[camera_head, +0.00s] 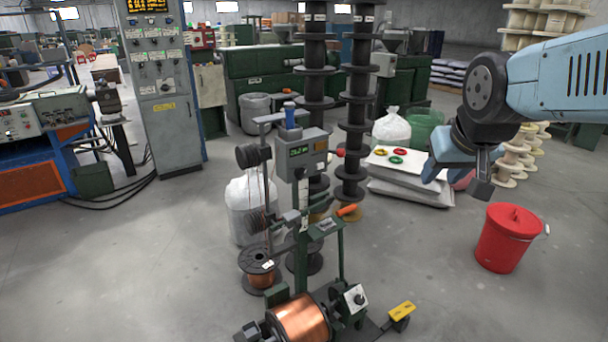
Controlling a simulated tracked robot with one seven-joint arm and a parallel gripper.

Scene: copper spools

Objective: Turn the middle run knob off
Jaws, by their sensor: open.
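A tall grey control cabinet (163,85) stands at the left with rows of small dark knobs (160,60) on white plates. The labels are too small to read, so I cannot tell which is the middle run knob or how it is set. A small grey box with one black knob (358,298) sits low on the green winding machine (301,235) in front of me. My gripper (458,178) hangs at the right, open and empty, well apart from the cabinet and the winding machine.
A copper spool (302,318) sits at the machine's foot, with a yellow pedal (402,310) beside it. Stacked black spools (356,120) and white sacks (410,192) stand behind. A red bin (506,238) stands below right of my gripper. Cables lie by the cabinet. The left foreground floor is clear.

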